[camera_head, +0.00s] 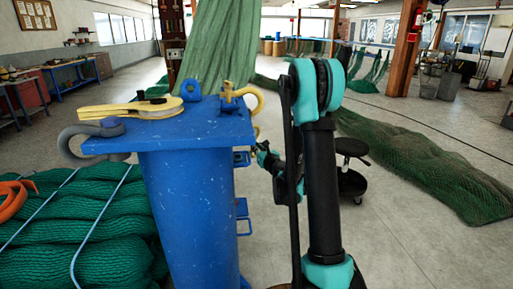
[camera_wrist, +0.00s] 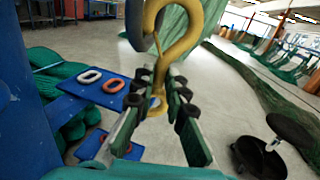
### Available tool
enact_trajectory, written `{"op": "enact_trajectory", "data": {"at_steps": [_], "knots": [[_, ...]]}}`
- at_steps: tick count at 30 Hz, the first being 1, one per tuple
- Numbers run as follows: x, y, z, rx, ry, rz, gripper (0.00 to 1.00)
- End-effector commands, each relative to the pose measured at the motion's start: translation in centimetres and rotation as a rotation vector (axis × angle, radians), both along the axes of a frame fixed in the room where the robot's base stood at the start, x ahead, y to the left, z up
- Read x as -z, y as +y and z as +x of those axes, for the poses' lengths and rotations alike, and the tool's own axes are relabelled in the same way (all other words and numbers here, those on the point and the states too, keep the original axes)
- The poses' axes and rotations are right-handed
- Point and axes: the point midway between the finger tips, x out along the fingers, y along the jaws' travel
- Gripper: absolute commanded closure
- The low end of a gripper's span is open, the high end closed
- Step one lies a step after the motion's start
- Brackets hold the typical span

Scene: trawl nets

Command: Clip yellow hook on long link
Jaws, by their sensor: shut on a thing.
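A yellow hook (camera_wrist: 186,38) stands upright in my gripper (camera_wrist: 160,98) in the wrist view, its curved upper part clear of the fingers. The gripper is shut on its lower end. A dark grey rounded piece (camera_wrist: 134,24) is just left of the hook, cut off by the top edge; I cannot tell whether they touch or whether it is the long link. A white oval link (camera_wrist: 89,76) and an orange oval link (camera_wrist: 113,86) lie on a blue shelf (camera_wrist: 78,88). In the head view my gripper (camera_head: 262,150) is right of the blue post, small and partly hidden by my arm.
Green netting (camera_head: 80,220) is piled at left. A black stool (camera_wrist: 260,155) stands at right.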

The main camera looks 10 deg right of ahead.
Motion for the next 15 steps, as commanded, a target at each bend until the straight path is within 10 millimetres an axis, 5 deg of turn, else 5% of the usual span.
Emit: {"op": "enact_trajectory", "data": {"at_steps": [15], "knots": [[0.33, 0.85, -0.4, -0.001, 0.0, 0.0, 1.0]]}}
